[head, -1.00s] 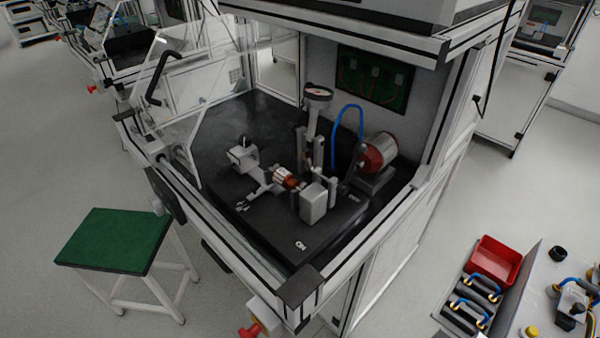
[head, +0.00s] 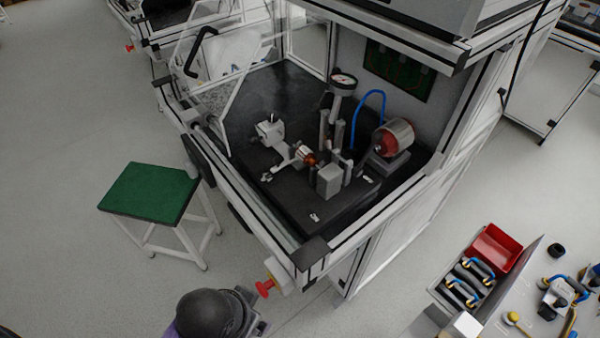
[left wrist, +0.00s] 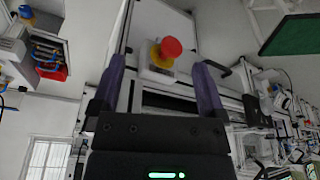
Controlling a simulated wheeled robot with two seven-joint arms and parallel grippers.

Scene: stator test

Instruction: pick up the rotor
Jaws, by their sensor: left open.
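The rotor (head: 307,155), a small part with orange-copper windings and a pale core, lies in a fixture on the black plate (head: 285,205) inside the test cabinet. Grey blocks and posts of the fixture stand close around it, and part of it is hidden. My left gripper (left wrist: 157,65) shows in the left wrist view with its two purple fingers spread wide and nothing between them. It is outside the cabinet, facing the red and yellow emergency-stop button. The rotor cannot be made out in that view. My right gripper is in neither view.
The cabinet has a raised clear guard (head: 210,65), a dial gauge (head: 343,81) and a motor-like cylinder (head: 395,137). The red stop button (head: 264,288) juts from its front corner. A green-topped stool (head: 148,192) stands left. A red bin (head: 494,248) sits at right.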

